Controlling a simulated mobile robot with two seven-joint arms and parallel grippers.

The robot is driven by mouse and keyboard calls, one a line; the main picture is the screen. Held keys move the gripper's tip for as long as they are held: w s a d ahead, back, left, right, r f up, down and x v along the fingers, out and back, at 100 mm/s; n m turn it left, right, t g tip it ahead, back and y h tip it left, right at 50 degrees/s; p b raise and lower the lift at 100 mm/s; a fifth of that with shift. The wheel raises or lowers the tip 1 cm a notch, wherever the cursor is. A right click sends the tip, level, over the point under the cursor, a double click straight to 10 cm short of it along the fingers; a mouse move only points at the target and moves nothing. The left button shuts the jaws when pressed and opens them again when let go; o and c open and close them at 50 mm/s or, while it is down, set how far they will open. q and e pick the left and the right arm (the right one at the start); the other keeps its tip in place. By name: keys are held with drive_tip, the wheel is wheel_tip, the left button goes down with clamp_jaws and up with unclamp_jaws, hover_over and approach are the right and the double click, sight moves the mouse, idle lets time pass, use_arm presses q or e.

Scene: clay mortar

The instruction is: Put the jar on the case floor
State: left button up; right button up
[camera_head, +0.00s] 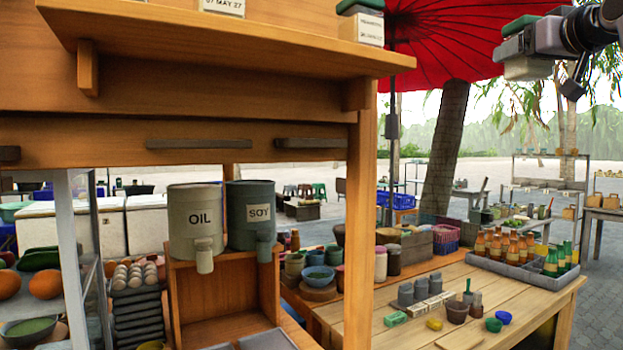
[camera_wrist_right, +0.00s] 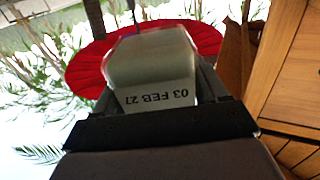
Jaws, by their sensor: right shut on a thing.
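My right gripper (camera_head: 518,50) is high at the upper right of the head view, shut on a pale jar (camera_head: 528,69). A green part, apparently its lid, shows above the fingers. In the right wrist view the jar (camera_wrist_right: 155,68) sits between the fingers (camera_wrist_right: 158,98), its label reading "03 FEB 27" upside down. The jar hangs in the air, well clear of the stall. A glass-sided case (camera_head: 88,235) stands at the lower left of the head view. Its floor is mostly hidden by produce and the frame edge. My left gripper is out of view.
A wooden post (camera_head: 359,220) and an overhead shelf (camera_head: 230,40) with labelled jars lie between the gripper and the case. OIL (camera_head: 196,222) and SOY (camera_head: 250,213) dispensers stand on a wooden stand. A table (camera_head: 400,335) with cups and bottles is below right. A red umbrella (camera_head: 440,40) is behind.

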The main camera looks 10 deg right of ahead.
drive_tip(key=w+a+f, duration=0.2)
drive_tip(key=w+f, duration=0.2)
drive_tip(key=f, duration=0.5)
drive_tip(key=w+a+f+h, duration=0.1)
drive_tip(key=w+a+f, duration=0.15)
drive_tip(key=f, duration=0.75)
drive_tip(key=w+a+f, duration=0.1)
drive_tip(key=w+f, duration=0.4)
drive_tip(key=f, duration=0.4)
drive_tip(key=s+a+f+y, duration=0.1)
drive_tip(key=s+a+f, duration=0.2)
drive_tip(key=f, duration=0.7)
drive_tip(key=s+a+f+y, duration=0.1)
drive_tip(key=s+a+f, duration=0.15)
drive_tip(key=f, duration=0.65)
drive_tip(key=s+a+f+n+y, duration=0.1)
drive_tip(key=s+a+f+y, duration=0.1)
drive_tip(key=s+a+f, duration=0.35)
drive_tip(key=s+a+f+n+y, duration=0.1)
drive_tip(key=s+a+f+n, duration=0.1)
drive_tip(key=s+f, duration=0.55)
drive_tip(key=s+a+m+h, duration=0.1)
drive_tip(key=s+a+h, duration=0.1)
drive_tip(key=s+a, duration=0.6)
drive_tip(key=shift+s+f+m, duration=0.4)
drive_tip(key=shift+s, duration=0.35)
drive_tip(key=shift+a, duration=0.1)
drive_tip(key=shift+d, duration=0.2)
